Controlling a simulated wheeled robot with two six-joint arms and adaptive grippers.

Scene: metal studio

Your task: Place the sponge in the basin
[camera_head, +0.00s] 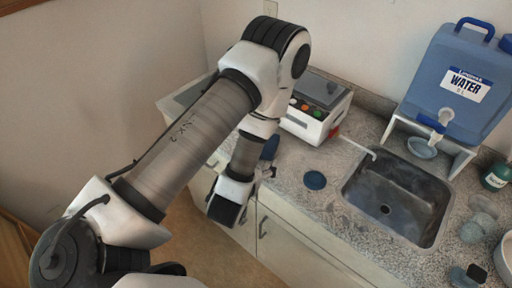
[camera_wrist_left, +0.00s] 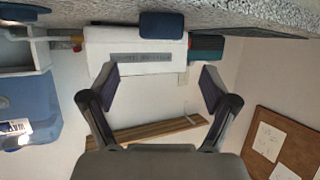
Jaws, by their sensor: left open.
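A blue block (camera_head: 270,147), which looks like the sponge, lies on the counter beside the white machine, partly hidden by my left arm. In the left wrist view, which is upside down, the blue block (camera_wrist_left: 161,25) shows at the counter edge, beyond the fingertips. The metal basin (camera_head: 400,195) is sunk into the counter at the right and looks empty. My left gripper (camera_head: 227,210) hangs in front of the counter edge, apart from the block. In the wrist view its fingers (camera_wrist_left: 160,82) are spread with nothing between them. My right gripper is not in view.
A white machine (camera_head: 318,112) with coloured buttons stands behind the block. A dark blue disc (camera_head: 315,180) lies between block and basin. A blue water container (camera_head: 455,80) stands on a white stand behind the basin. A green bottle (camera_head: 496,176) and a white bowl (camera_head: 505,258) are at the right.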

